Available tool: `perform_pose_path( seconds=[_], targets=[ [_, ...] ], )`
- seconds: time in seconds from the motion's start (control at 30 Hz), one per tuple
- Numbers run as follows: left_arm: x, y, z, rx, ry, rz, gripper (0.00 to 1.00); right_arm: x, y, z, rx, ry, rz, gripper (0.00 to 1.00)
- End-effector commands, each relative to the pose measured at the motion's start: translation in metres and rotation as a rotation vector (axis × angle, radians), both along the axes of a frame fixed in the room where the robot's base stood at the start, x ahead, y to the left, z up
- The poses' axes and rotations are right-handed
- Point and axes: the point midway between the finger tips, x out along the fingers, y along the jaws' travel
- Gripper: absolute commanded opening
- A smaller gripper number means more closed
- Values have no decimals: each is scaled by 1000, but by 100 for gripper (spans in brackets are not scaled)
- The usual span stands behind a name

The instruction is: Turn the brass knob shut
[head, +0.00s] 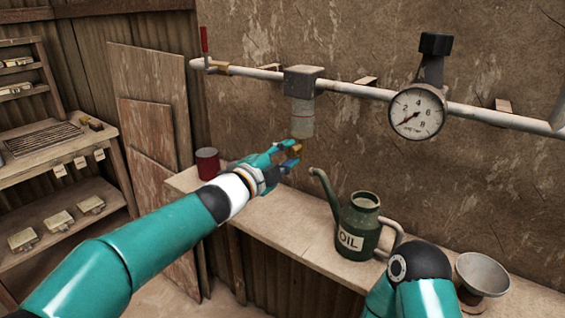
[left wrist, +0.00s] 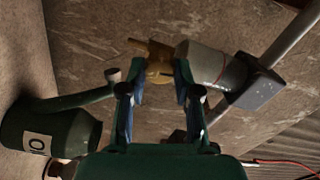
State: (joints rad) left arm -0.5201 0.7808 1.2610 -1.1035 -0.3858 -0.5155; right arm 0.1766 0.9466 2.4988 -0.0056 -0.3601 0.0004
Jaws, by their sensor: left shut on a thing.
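The brass knob (head: 297,146) sits at the bottom of a pale cylindrical bowl (head: 301,118) that hangs under a grey block (head: 302,82) on the wall pipe. My left gripper (head: 289,153) reaches it from the left and below, shut on the knob. In the left wrist view the brass knob (left wrist: 159,62) shows between the two fingertips of the left gripper (left wrist: 158,80), with part of it sticking out to the left. The fingers partly cover the knob in the head view. My right gripper is not in view; only part of that arm shows at the lower right.
A white pipe (head: 345,88) crosses the wall, with a gauge (head: 417,111) and a red lever (head: 204,40). Below, the shelf (head: 290,224) holds a green oil can (head: 358,228), a metal bowl (head: 482,273) and a red tin (head: 207,164). The can's spout is close to my left gripper.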

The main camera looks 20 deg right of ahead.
Motion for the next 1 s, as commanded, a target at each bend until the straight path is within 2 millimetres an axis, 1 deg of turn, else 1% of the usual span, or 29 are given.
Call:
perform_pose_path(
  seconds=[0.03, 0.3, 0.77, 0.8, 0.87, 0.9, 0.93, 1.0],
  targets=[
    [-3, -4, 1, 12, -24, -8, 0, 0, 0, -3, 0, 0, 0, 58],
    [-3, -4, 1, 66, -90, -8, 0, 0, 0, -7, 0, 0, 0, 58],
    [-3, -4, 0, 76, -101, -10, 0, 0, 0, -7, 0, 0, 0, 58],
    [-3, -4, 0, 76, -101, -10, 37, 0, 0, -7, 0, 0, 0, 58],
    [-3, -4, 0, 76, -100, -9, 47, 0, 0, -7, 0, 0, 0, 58],
    [-3, -4, 0, 76, -99, -8, 54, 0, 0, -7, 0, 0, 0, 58],
    [-2, -3, 0, 76, -99, -7, 58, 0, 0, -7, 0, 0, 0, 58],
    [-2, -2, -1, 76, -98, -5, 58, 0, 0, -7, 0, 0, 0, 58]
  ],
)
